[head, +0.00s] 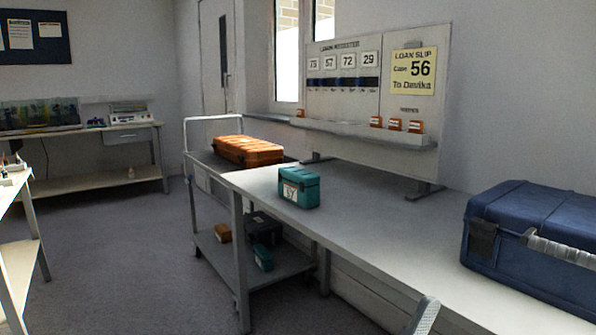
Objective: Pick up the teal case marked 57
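A small teal case (299,188) stands on the near left part of the long grey bench (354,220). It is closed and has a white label on its front that seems to read 57, though the digits are small. No gripper is around it or near it.
A large blue case (532,245) fills the bench's right end. An orange case (247,150) lies on a trolley (240,292) at the bench's left end; smaller cases sit on its lower shelf. Behind the teal case stands a loan board (343,103) with a slip reading Case 56.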

